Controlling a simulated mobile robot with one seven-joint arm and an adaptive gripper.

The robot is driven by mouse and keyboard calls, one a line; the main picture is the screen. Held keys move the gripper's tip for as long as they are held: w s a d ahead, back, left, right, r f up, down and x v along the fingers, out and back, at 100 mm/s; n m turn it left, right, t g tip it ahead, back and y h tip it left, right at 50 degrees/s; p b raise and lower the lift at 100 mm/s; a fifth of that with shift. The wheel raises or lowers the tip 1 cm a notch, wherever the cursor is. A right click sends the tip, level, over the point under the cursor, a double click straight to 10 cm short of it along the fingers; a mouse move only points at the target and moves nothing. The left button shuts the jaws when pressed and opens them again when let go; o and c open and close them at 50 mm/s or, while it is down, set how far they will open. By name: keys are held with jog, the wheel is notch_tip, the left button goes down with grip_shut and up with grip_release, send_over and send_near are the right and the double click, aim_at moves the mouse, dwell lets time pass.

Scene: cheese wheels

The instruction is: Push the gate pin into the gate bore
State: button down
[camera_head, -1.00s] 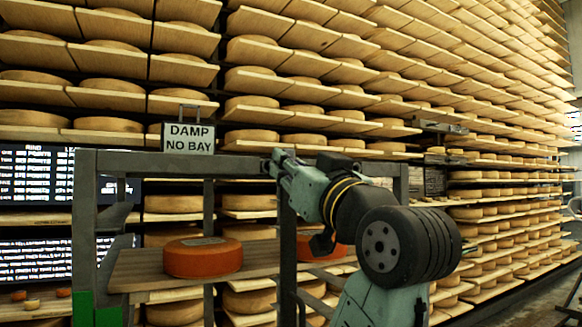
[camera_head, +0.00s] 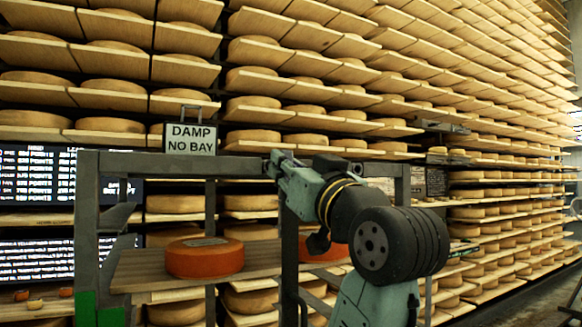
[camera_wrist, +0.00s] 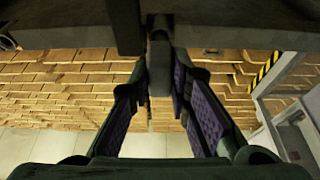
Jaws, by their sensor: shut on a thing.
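My gripper (camera_head: 276,163) is at the dark top rail of the gate frame (camera_head: 240,168), near the middle post, in the head view. In the wrist view my gripper (camera_wrist: 160,78) has its two padded fingers closed on a grey, block-like piece, which I take to be the gate pin (camera_wrist: 159,72). The pin sits between the fingertips, with its far end up against the dark frame (camera_wrist: 80,20). I cannot tell how far it is in. The gate bore is hidden from both views.
An orange cheese wheel (camera_head: 204,258) lies on a wooden shelf (camera_head: 140,272) inside the frame, with another partly behind my arm. Racks of cheese (camera_head: 340,90) fill the back.

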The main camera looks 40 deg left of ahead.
jog(key=shift+w+a, duration=0.25)
jog(key=shift+a, duration=0.35)
jog(key=shift+w+a, duration=0.25)
jog(key=shift+a, duration=0.3)
jog(key=c, duration=1.4)
grip_release()
jog(key=shift+a, duration=0.1)
jog(key=shift+c, duration=0.2)
jog(key=shift+w, duration=0.1)
jog(key=v, duration=1.2)
jog(key=shift+o, duration=0.2)
jog(key=shift+r+p, duration=0.1)
jog(key=shift+p, duration=0.2)
